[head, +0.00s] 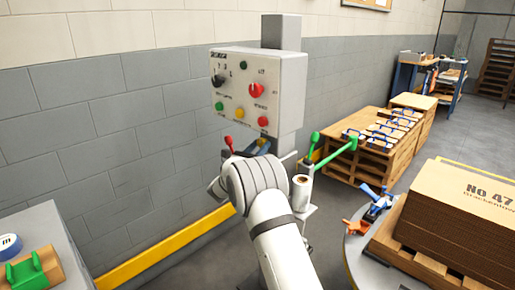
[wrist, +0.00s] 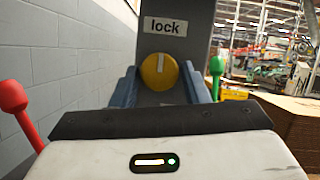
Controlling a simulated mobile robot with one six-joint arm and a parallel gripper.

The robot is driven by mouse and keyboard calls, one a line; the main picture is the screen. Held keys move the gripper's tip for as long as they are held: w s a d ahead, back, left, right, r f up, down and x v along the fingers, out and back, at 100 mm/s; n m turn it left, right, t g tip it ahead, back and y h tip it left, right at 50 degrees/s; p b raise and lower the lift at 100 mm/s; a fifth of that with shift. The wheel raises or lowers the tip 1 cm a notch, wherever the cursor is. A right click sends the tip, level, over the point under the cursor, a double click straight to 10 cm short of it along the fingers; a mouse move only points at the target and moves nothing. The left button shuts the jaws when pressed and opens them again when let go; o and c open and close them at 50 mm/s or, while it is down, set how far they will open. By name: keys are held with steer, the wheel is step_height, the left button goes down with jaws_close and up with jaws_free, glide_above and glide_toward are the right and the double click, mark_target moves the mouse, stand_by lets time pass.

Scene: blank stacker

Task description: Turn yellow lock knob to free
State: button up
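The yellow lock knob (wrist: 159,72) is round, with a pale mark running upright from its top. It sits on a dark grey face below a white label reading "lock" (wrist: 165,26). My gripper (wrist: 160,67) is open, with one blue-grey finger to the left of the knob and one to the right. A dark gap shows between the knob and each finger; whether the fingertips reach its depth I cannot tell.
A grey control box (head: 258,85) with coloured buttons and selectors stands above my wrist. A red-knobbed lever (wrist: 13,95) is at the left and a green-knobbed one (wrist: 217,66) at the right. A block wall (head: 110,130) runs along the left. Stacked cardboard (head: 465,215) is at the right.

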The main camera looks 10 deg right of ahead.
steer(key=c, duration=0.6)
